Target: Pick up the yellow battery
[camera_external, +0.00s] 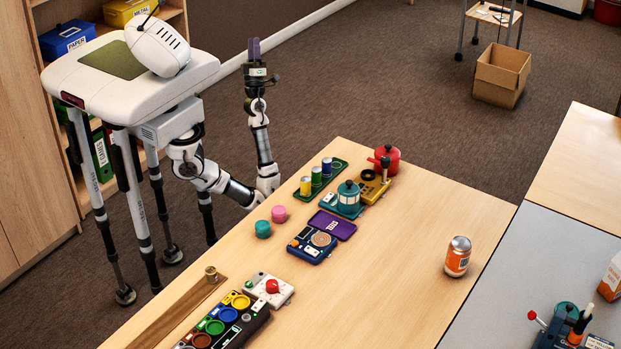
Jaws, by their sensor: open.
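The yellow battery (306,186) looks like a small upright cylinder with a pale top. It stands at the near left end of a dark green tray (340,163) on the wooden table. A green cylinder (316,177) and a blue cylinder (326,167) stand in a row beside it.
A teal kettle-like piece (348,195), a yellow device (373,189) and a red pot (387,157) stand close right of the tray. Pink (279,213) and teal (262,229) pieces lie nearer.

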